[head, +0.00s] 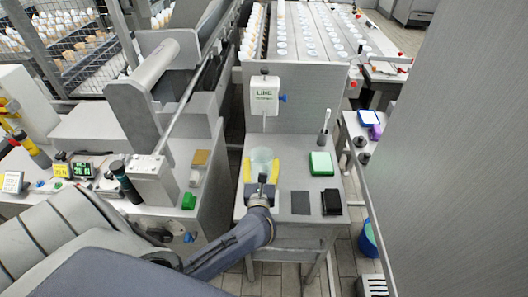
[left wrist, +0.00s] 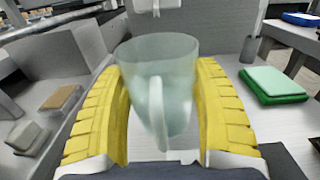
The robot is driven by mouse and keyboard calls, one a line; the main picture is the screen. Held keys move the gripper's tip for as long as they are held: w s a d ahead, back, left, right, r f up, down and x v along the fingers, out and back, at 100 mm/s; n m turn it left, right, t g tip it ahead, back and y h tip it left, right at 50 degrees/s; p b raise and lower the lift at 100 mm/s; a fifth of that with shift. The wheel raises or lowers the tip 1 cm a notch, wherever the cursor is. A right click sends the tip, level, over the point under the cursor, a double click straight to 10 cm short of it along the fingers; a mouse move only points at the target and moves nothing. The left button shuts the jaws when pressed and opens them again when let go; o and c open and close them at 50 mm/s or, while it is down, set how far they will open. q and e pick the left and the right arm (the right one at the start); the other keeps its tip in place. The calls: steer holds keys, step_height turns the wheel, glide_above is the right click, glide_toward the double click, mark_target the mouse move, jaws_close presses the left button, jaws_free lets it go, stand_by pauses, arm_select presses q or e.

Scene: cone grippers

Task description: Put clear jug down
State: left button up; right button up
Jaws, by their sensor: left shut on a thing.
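The clear jug (left wrist: 150,75) is a see-through, pale greenish cup shape with a handle that faces my wrist in the left wrist view. It also shows in the head view (head: 262,158) above the small grey table. My left gripper (head: 261,172) has yellow ribbed fingers, one on each side of the jug, and is shut on it. In the left wrist view the gripper (left wrist: 160,110) hides parts of the jug's sides. The jug looks upright. I cannot tell whether its base touches the table. My right gripper is not in view.
The grey table (head: 290,234) holds a green-and-white box (head: 321,163), a dark flat pad (head: 300,202), a black box (head: 331,202) and a brush holder (head: 322,139). A white dispenser (head: 265,95) is mounted on the panel behind the jug. A grey bench with small items stands to the left.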

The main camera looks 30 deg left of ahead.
arm_select(q)
steer(key=shift+w+a+f, duration=0.55)
steer(key=shift+w+a, duration=0.25)
steer(key=shift+w, duration=0.65)
steer(key=shift+w+a+f, duration=0.6)
steer(key=shift+w+a, duration=0.2)
steer(key=shift+w, duration=0.6)
steer(key=shift+w+a+f, duration=0.55)
steer(key=shift+w+a, duration=0.25)
steer(key=shift+w, duration=0.65)
steer(key=shift+f, duration=0.1)
steer(key=o, duration=1.4)
steer(key=shift+f, duration=0.1)
steer(key=shift+o, duration=0.2)
steer(key=shift+r, duration=0.2)
steer(key=v, duration=1.2)
